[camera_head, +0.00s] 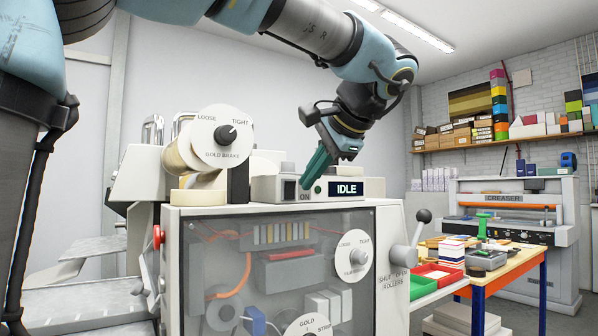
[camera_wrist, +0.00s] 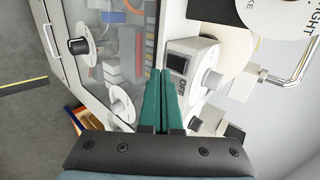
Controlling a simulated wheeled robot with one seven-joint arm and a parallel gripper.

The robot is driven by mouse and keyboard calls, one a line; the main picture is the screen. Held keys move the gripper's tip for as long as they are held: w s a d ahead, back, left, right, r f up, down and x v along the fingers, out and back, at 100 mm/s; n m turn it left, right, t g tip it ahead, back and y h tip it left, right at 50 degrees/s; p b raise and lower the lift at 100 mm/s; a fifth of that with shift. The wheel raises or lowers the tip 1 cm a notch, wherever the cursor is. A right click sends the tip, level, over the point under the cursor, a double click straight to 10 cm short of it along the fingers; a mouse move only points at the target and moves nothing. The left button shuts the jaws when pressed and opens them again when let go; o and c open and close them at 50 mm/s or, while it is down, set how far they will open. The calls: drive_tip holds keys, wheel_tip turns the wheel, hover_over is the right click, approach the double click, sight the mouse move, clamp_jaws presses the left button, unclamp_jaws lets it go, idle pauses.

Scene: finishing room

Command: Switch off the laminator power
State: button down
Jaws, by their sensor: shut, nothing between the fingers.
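The laminator (camera_head: 180,255) is a pale cabinet with a clear front door. On its top sits a small control box (camera_head: 266,187) with a dark switch (camera_head: 289,189), the word ON beside it, and a lit display (camera_head: 347,188) reading IDLE. In the wrist view the dark switch (camera_wrist: 178,63) sits on the box's face with the word OFF beside it. My gripper (camera_head: 306,186) has green fingers, shut with nothing between them, pointing down at the box between switch and display. In the wrist view the fingertips (camera_wrist: 160,72) are just left of the switch; contact cannot be told.
A GOLD BRAKE dial (camera_head: 220,138) stands left of the box. A roller lever (camera_head: 414,240) with a black knob is at the cabinet's right.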

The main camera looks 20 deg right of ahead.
sight(291, 182)
drive_tip(key=w, duration=0.1)
drive_tip(key=w+p, duration=0.1)
drive_tip(key=shift+w+a+r, duration=0.3)
drive_tip(key=shift+r, duration=0.05)
drive_tip(key=shift+w+a, duration=0.1)
drive_tip(key=shift+w, duration=0.55)
drive_tip(key=shift+w+a+r+p, duration=0.1)
drive_tip(key=shift+w+r+p, duration=0.1)
drive_tip(key=shift+w+p, duration=0.25)
drive_tip(key=shift+f, duration=0.15)
drive_tip(key=shift+r, duration=0.2)
